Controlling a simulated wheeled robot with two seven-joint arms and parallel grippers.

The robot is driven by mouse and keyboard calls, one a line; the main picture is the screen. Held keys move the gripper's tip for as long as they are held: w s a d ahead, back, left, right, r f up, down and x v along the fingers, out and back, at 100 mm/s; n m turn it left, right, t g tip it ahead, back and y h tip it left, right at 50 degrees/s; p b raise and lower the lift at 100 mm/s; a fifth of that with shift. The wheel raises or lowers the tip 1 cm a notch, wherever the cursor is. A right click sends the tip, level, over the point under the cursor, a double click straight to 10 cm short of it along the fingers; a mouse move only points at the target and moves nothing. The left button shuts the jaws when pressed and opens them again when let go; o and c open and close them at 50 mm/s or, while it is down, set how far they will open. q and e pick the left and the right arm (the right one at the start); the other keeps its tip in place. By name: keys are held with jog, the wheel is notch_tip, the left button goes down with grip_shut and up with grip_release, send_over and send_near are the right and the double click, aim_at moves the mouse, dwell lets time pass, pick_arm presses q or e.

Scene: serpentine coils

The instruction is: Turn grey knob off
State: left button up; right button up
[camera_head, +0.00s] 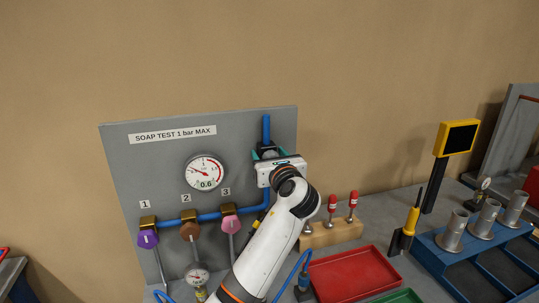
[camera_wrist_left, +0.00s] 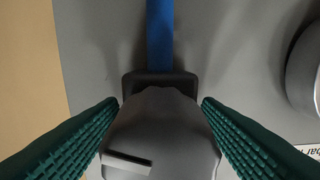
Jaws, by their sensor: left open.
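The grey knob (camera_wrist_left: 165,125) sits on the blue pipe (camera_wrist_left: 160,35) against the grey panel. A pale raised bar shows on its face, tilted slightly from horizontal in the left wrist view. In the head view the knob (camera_head: 269,154) is mostly hidden by my left gripper (camera_head: 266,153), at the panel's upper right. In the left wrist view the green ribbed fingers of my left gripper (camera_wrist_left: 160,103) are open, one on each side of the knob. I cannot tell whether they touch it. My right gripper is not in view.
The panel (camera_head: 140,170) carries a gauge (camera_head: 206,172) and purple (camera_head: 148,239), brown (camera_head: 190,231) and pink (camera_head: 230,224) knobs on the lower pipe. A wooden block (camera_head: 330,235) with red-topped tools, a red tray (camera_head: 350,273) and a blue rack (camera_head: 440,251) stand to the right.

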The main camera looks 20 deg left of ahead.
pick_arm(q)
jog(key=shift+c, duration=0.9)
jog(key=c, duration=0.8)
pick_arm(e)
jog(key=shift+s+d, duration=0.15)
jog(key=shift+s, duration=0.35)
